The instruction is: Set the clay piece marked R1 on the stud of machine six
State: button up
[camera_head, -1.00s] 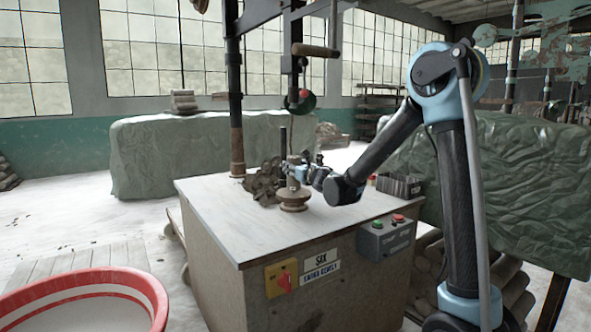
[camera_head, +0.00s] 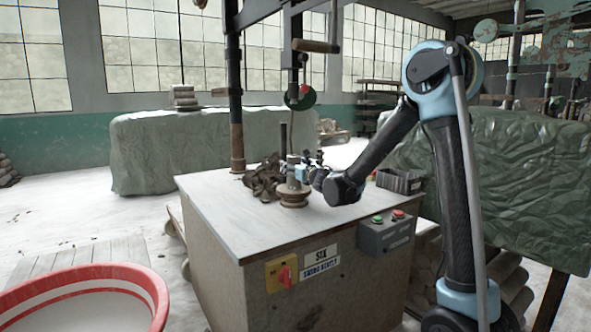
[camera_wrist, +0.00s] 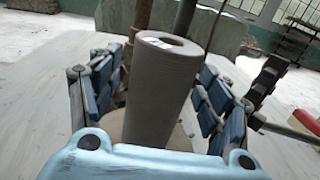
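A grey hollow clay cylinder (camera_wrist: 160,95) stands upright in the wrist view, with a small pale mark on its rim. Whether the mark reads R1 is too small to tell. The cylinder stands on a round brown base, the wheel head (camera_head: 293,195) of the machine labelled SIX (camera_head: 322,253). The stud is not visible; I cannot see inside the cylinder. In the head view the clay cylinder (camera_head: 292,177) is small beside my gripper (camera_head: 303,171). My gripper's blue-padded fingers (camera_wrist: 160,88) are spread on both sides of the cylinder, with narrow gaps showing.
A metal box (camera_head: 400,181) is at the right. The front tabletop (camera_head: 245,215) is clear.

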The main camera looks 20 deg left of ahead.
jog(key=v, duration=1.2)
jog(key=shift+f, duration=0.1)
